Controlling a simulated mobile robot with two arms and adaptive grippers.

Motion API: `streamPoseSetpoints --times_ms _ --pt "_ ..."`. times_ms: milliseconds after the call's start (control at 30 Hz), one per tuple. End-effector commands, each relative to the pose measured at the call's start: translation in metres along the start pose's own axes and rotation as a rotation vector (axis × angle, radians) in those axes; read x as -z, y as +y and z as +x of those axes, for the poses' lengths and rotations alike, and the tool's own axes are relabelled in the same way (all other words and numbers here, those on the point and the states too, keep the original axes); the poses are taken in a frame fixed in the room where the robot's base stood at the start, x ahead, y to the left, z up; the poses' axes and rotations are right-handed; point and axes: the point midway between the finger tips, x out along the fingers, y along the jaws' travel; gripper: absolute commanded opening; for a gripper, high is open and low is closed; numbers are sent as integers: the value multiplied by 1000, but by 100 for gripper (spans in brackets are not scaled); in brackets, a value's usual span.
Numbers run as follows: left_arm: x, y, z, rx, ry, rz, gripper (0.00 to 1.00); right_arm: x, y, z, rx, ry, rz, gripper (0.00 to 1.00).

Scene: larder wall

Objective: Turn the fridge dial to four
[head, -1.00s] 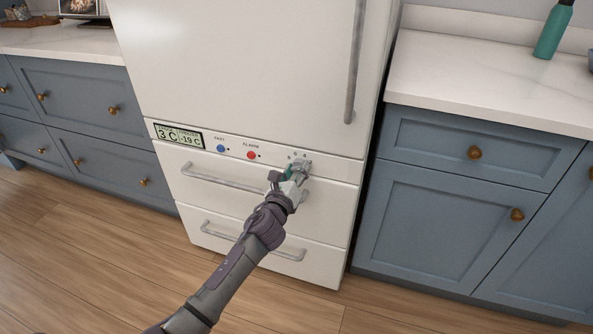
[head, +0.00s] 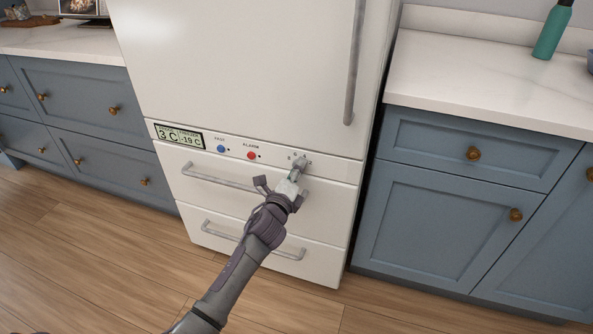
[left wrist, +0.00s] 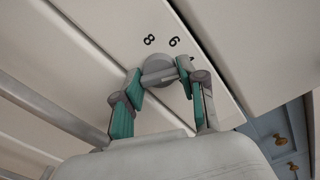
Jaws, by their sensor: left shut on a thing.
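The fridge dial is a small grey knob (head: 301,163) at the right end of the white fridge's control strip. In the left wrist view the round dial (left wrist: 157,65) shows with the printed numbers 8 and 6 beside it. My left gripper (head: 296,172) is at the dial, and its green-padded fingers (left wrist: 161,78) are shut on it from both sides. The other numbers are too small or hidden, so I cannot tell which one the dial points to. My right gripper is not in view.
A display (head: 179,136) reads 3 C and -19 C, left of a blue button (head: 221,149) and a red alarm button (head: 252,155). A drawer handle (head: 215,178) sticks out just below the strip. Blue cabinets (head: 450,205) stand right of the fridge.

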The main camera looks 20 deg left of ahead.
Motion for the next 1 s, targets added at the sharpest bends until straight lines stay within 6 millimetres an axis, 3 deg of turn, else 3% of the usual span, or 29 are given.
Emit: streamPoseSetpoints --times_ms 567,600,700,1000 --pt "0 1 0 -2 0 -33 6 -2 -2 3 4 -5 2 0" --pt "0 1 0 -2 0 -33 48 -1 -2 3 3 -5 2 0" --pt "0 1 0 -2 0 -32 64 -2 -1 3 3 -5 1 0" --pt "0 1 0 -1 0 -32 67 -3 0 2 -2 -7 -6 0"
